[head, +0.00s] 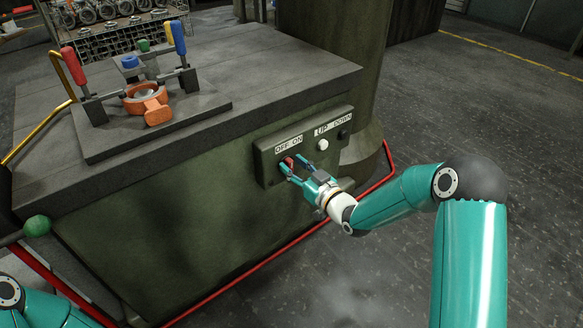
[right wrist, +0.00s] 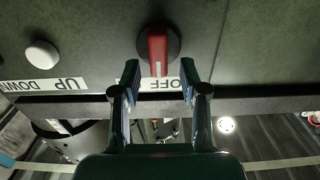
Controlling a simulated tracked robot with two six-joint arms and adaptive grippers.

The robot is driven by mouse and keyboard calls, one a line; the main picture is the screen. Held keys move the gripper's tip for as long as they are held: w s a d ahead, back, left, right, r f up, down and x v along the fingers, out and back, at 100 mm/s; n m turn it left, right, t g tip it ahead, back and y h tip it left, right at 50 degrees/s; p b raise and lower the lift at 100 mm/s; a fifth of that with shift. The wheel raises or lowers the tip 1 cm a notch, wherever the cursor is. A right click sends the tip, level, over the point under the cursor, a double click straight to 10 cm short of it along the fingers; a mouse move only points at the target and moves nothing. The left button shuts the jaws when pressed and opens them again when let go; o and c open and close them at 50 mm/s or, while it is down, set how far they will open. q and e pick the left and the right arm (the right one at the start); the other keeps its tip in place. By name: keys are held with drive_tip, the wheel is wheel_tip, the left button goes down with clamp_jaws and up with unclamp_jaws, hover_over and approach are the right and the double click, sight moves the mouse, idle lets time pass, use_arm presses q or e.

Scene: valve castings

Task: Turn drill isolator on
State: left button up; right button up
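The drill isolator is a red rotary knob (head: 288,161) on a dark round base, on the control panel (head: 265,168) under an OFF ON label (head: 288,144). In the right wrist view, the red knob (right wrist: 157,48) stands roughly vertical in the picture, and its lower end partly covers the label. My right gripper (head: 288,172) is at the panel in front of the knob. In the wrist view, the right gripper (right wrist: 159,80) is open, with its fingers apart on either side of the knob's line; contact cannot be told. My left gripper is not in view.
A white button (head: 323,145) and a black button (head: 344,133) sit right of the knob under UP and DOWN labels. A clamp fixture with an orange casting (head: 146,98) stands on the machine table (head: 255,75). A red rail (head: 270,270) runs along the base.

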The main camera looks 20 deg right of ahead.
clamp_jaws()
drive_tip(key=shift+a, duration=0.45)
drive_tip(key=shift+d+f, duration=0.1)
drive_tip(key=shift+d, duration=0.15)
drive_tip(key=shift+d+f+m, duration=0.1)
drive_tip(key=shift+m, duration=0.2)
drive_tip(key=m, duration=0.1)
drive_tip(key=m+b, duration=0.1)
drive_tip(key=shift+d+f+m+b, duration=0.1)
drive_tip(key=shift+d+m+b, duration=0.15)
drive_tip(key=shift+m+b, duration=0.05)
drive_tip(key=m, duration=0.5)
drive_tip(key=d+f+m, duration=0.1)
drive_tip(key=m, duration=0.8)
drive_tip(key=shift+w+d+f+m, duration=0.2)
drive_tip(key=shift+f+m, duration=0.2)
